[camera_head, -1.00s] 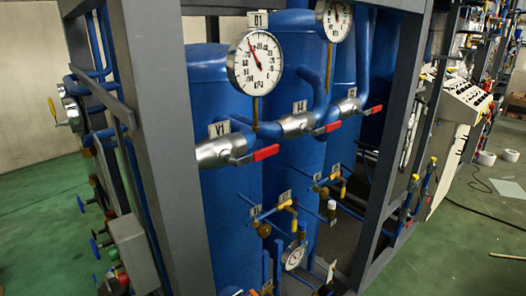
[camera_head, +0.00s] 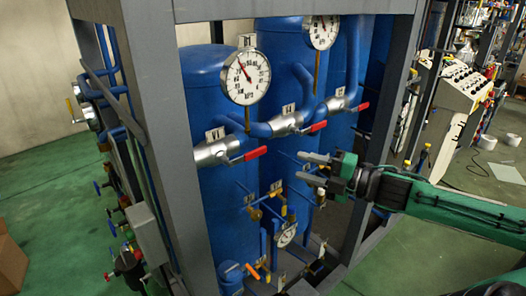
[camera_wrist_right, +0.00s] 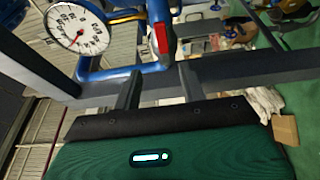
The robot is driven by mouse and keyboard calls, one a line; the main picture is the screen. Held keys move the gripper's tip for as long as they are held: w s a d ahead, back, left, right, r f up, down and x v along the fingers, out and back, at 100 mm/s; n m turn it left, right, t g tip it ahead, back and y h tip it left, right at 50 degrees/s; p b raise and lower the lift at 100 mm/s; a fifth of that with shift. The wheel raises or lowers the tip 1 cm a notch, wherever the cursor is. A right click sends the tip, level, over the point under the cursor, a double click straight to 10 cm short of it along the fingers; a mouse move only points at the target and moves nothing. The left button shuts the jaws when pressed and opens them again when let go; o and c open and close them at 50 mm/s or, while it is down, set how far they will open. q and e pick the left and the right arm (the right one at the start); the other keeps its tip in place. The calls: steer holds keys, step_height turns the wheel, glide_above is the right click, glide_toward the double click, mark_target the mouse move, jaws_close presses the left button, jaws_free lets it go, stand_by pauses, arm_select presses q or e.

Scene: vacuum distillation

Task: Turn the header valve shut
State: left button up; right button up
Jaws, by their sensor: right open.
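Silver valves with red lever handles sit along the blue header pipe in the head view. The left valve (camera_head: 212,153) has its red handle (camera_head: 248,155) pointing right. The middle valve (camera_head: 287,124) and the right valve (camera_head: 335,104) have similar handles. My right gripper (camera_head: 309,169) is open and empty, pointing left, below the middle valve's handle in the picture. In the right wrist view, a red handle (camera_wrist_right: 161,38) shows beyond and between the two fingers (camera_wrist_right: 160,85), apart from them. I cannot tell which valve it belongs to. My left gripper is not in view.
A round gauge (camera_head: 246,77) stands above the pipe; one also shows in the wrist view (camera_wrist_right: 76,27). Grey frame posts (camera_head: 158,120) surround the blue tanks (camera_head: 215,95). Smaller yellow-handled valves (camera_head: 253,214) sit lower down. Green floor (camera_head: 420,250) is open at right.

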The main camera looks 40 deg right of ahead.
mark_target(258, 153)
steer(key=shift+d+f+b+x, duration=0.15)
steer(key=shift+b+x, duration=1)
steer(key=shift+x, duration=1.05)
steer(key=shift+d+f+b+x, duration=0.15)
steer(key=shift+b+x, duration=1)
steer(key=shift+x, duration=1.1)
steer(key=shift+w+a, duration=0.2)
steer(key=shift+w, duration=0.25)
arm_select(q)
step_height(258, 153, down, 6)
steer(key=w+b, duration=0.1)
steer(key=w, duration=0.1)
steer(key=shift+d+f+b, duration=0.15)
steer(key=shift+b, duration=0.15)
arm_select(e)
steer(key=shift+x, duration=1.05)
steer(key=shift+w+r, duration=0.1)
steer(key=shift+r, duration=0.15)
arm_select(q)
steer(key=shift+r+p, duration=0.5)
arm_select(e)
steer(key=shift+w, duration=0.2)
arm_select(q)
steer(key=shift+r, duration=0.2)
arm_select(e)
steer(key=shift+w, duration=0.2)
